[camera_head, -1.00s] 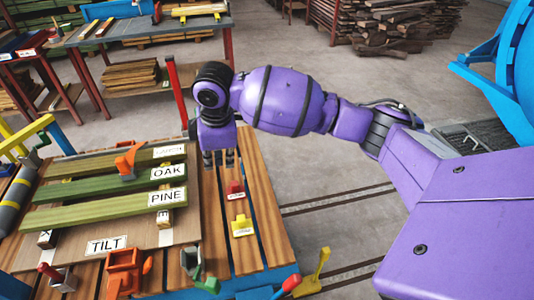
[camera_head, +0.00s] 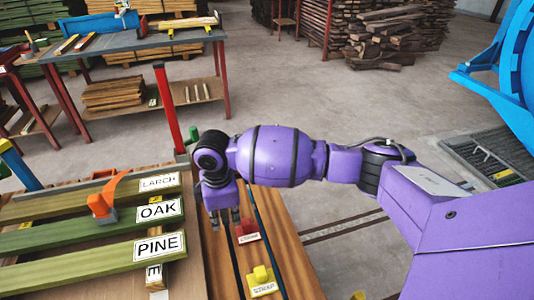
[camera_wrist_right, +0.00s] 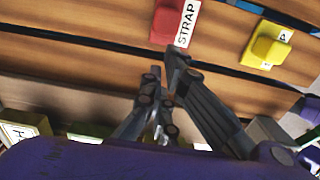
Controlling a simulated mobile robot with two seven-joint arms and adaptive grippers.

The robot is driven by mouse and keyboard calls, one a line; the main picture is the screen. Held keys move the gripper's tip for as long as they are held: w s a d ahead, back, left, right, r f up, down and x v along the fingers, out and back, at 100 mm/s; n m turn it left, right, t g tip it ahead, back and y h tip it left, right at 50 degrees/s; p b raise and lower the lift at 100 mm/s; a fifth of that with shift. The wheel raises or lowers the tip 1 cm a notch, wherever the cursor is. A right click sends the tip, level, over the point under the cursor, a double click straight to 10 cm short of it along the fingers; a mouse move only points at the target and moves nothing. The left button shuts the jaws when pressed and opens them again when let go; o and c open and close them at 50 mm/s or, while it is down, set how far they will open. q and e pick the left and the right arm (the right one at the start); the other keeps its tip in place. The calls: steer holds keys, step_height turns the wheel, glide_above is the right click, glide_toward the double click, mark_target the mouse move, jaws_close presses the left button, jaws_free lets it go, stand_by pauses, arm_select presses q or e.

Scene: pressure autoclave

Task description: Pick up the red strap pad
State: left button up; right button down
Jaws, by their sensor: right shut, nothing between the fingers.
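The red strap pad (camera_head: 246,231) sits on the wooden slats of the bench with a white label beside it. It also shows in the right wrist view (camera_wrist_right: 166,22) at the top, next to its STRAP label. My right gripper (camera_head: 226,222) points down just left of the red pad in the head view, its fingers shut and empty. In the right wrist view its fingertips (camera_wrist_right: 168,64) are just below the pad, apart from it as far as I can see. My left gripper is out of view.
A yellow strap pad (camera_head: 261,277) sits nearer on the same slats, and also shows at the right wrist view's upper right. Labelled boards, including the PINE board (camera_head: 95,268), lie to the left with an orange clamp (camera_head: 102,205). A red post (camera_head: 168,110) stands behind the gripper.

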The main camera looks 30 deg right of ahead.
mark_target(249, 221)
step_height(249, 221, down, 4)
steer(key=shift+w+f, duration=0.1)
steer(key=shift+w, duration=0.05)
steer(key=shift+f, duration=0.3)
steer(key=d+p, duration=0.1)
steer(key=d, duration=0.1)
steer(key=s+d+p, duration=0.1)
steer(key=d+p, duration=0.1)
steer(key=d+r+p, duration=0.1)
steer(key=d, duration=0.1)
steer(key=shift+s+d, duration=0.1)
steer(key=shift+s, duration=0.15)
steer(key=d, duration=0.1)
steer(key=s+d+p, duration=0.1)
steer(key=d, duration=0.1)
steer(key=d+p, duration=0.1)
steer(key=d, duration=0.1)
steer(key=shift+s+d+f, duration=0.15)
steer(key=shift+s+f, duration=0.2)
steer(key=shift+s, duration=0.05)
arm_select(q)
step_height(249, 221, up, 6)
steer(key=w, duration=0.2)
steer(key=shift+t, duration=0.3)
arm_select(e)
steer(key=shift+s+d+f, duration=0.2)
steer(key=shift+d+f, duration=0.05)
steer(key=shift+d, duration=0.15)
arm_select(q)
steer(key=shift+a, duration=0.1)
